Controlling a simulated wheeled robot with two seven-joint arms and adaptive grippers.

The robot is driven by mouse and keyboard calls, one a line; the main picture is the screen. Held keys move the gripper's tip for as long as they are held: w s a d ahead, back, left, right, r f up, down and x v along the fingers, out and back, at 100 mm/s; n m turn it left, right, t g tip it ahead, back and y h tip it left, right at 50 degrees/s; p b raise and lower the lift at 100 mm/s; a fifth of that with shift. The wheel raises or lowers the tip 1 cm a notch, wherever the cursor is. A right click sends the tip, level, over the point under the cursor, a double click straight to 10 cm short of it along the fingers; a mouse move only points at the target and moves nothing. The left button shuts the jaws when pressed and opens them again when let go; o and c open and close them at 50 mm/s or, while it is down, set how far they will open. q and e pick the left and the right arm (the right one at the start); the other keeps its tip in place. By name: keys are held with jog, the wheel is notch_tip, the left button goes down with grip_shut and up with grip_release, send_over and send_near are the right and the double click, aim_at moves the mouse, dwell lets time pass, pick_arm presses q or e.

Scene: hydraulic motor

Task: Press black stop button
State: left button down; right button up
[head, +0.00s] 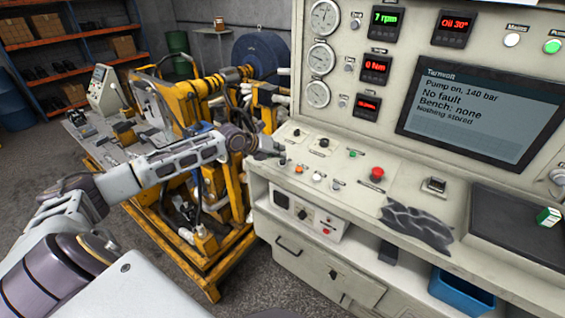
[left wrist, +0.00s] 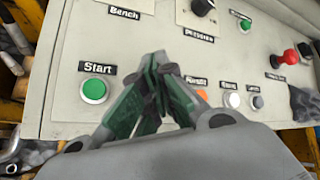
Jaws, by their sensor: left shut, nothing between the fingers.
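My left gripper (head: 279,153) reaches in from the left to the front left part of the sloping control panel (head: 410,185). In the left wrist view my left gripper (left wrist: 158,65) has its green-padded fingers shut together, with nothing between them. The fingertips are over the panel, to the right of the green button labelled Start (left wrist: 93,91) and to the left of an orange button (left wrist: 202,95). I see no black stop button; the fingers cover the panel between those two buttons. Whether the tips touch anything there I cannot tell. My right gripper is not in view.
A red mushroom button (head: 377,173), a white button (head: 317,177) and a black knob (head: 324,142) are close by. The screen (head: 480,115) reads "Pump on, 140 bar" and "No fault". A yellow machine frame (head: 240,190) stands under my left arm.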

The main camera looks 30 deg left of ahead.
pick_arm(q)
jog(key=shift+f, duration=0.4)
dwell(0.6)
jog(key=shift+f+b, duration=0.3)
jog(key=shift+f, duration=0.15)
dwell(1.1)
jog(key=shift+r, duration=0.1)
jog(key=shift+r+p, duration=0.65)
jog(key=shift+r, duration=0.1)
jog(key=shift+r, duration=0.1)
jog(key=r+p, duration=0.2)
jog(key=s+r+p, duration=0.1)
jog(key=r+p, duration=0.1)
jog(key=shift+r, duration=0.4)
dwell(0.4)
